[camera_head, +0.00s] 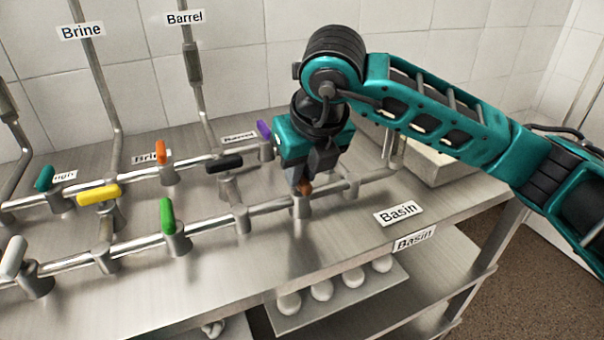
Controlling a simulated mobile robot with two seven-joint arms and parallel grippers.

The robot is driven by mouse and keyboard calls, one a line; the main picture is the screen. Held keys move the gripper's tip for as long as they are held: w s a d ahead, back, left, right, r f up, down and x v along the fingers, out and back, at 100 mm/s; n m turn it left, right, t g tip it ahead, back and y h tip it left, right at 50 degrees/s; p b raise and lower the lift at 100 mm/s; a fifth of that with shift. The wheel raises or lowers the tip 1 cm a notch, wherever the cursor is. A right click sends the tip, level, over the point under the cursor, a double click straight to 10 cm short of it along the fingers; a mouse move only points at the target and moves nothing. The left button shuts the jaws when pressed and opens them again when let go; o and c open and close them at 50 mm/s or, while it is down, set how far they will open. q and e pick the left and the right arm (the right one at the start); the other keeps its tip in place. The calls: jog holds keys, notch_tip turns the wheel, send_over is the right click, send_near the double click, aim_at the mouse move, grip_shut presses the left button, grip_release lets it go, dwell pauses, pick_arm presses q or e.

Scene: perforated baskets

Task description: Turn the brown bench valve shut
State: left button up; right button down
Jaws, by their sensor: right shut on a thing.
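The brown valve handle (305,188) sits on top of a steel valve body (301,206) on the front pipe, toward its right end. My right gripper (306,182) points down from above and is shut on this handle. The fingers and the teal wrist hide most of the handle, so I cannot tell its exact angle to the pipe. My left gripper is not in view.
Other valves stand close by: black (225,163), purple (264,130), green (168,216), yellow (99,195), orange (161,152), teal (45,178) and white (13,257). A basin (440,165) stands behind right. The steel bench (350,235) is clear in front.

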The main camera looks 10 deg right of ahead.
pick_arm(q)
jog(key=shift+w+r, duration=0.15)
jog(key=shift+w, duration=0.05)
pick_arm(e)
jog(key=shift+m, duration=0.3)
jog(key=c, duration=1.1)
grip_release()
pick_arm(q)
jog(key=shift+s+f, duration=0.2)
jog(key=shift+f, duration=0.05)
pick_arm(e)
jog(key=shift+o, duration=0.2)
jog(key=shift+r, duration=0.1)
pick_arm(q)
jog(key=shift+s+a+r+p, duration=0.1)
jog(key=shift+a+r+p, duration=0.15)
jog(key=shift+p, duration=0.3)
pick_arm(e)
jog(key=a+v, duration=0.1)
jog(key=v, duration=1.1)
jog(key=shift+s+d+r, duration=0.2)
jog(key=shift+d+r, duration=0.15)
jog(key=shift+d, duration=0.1)
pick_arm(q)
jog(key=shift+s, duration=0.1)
